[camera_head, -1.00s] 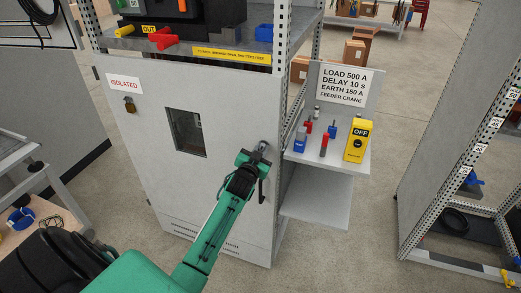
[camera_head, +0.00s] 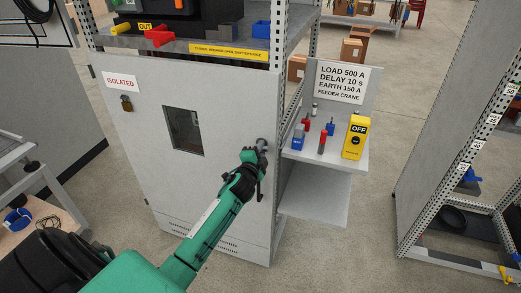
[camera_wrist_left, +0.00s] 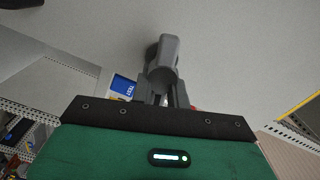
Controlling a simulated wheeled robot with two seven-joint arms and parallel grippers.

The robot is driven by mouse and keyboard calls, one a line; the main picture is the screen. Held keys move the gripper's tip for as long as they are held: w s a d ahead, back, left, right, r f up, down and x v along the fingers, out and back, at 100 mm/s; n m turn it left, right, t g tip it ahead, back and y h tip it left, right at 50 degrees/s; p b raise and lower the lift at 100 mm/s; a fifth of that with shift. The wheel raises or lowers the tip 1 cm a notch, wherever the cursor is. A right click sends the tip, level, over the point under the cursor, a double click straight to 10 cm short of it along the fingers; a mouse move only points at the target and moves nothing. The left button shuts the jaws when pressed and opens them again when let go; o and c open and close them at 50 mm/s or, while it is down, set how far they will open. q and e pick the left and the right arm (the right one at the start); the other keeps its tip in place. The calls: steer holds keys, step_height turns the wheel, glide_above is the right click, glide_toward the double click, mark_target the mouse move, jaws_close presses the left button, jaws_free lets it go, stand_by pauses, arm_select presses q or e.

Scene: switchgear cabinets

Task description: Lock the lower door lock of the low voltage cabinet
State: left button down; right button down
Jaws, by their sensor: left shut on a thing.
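The low voltage cabinet door (camera_head: 215,180) is a grey panel with a small dark window. Near its right edge is a round grey lock or handle (camera_head: 262,143). My left gripper (camera_head: 258,152) is at it, its fingers reaching the handle from below. In the left wrist view the fingers (camera_wrist_left: 165,92) are shut on the grey handle (camera_wrist_left: 165,62), a thick cylindrical piece standing out from the door. The fingers partly hide the handle in the head view. I cannot tell whether the lock is turned. My right gripper is not in view.
Open floor lies between the cabinet and the right rack (camera_head: 462,150).

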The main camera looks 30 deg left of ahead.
arm_select(q)
steer(key=shift+f+m, duration=0.2)
steer(key=shift+m, duration=1.5)
steer(key=c, duration=1.4)
jaws_free()
steer(key=shift+o, duration=0.2)
steer(key=shift+s+d, duration=0.1)
steer(key=b+v, duration=0.3)
steer(key=v, duration=1)
steer(key=shift+s+d, duration=0.15)
steer(key=shift+s, duration=0.15)
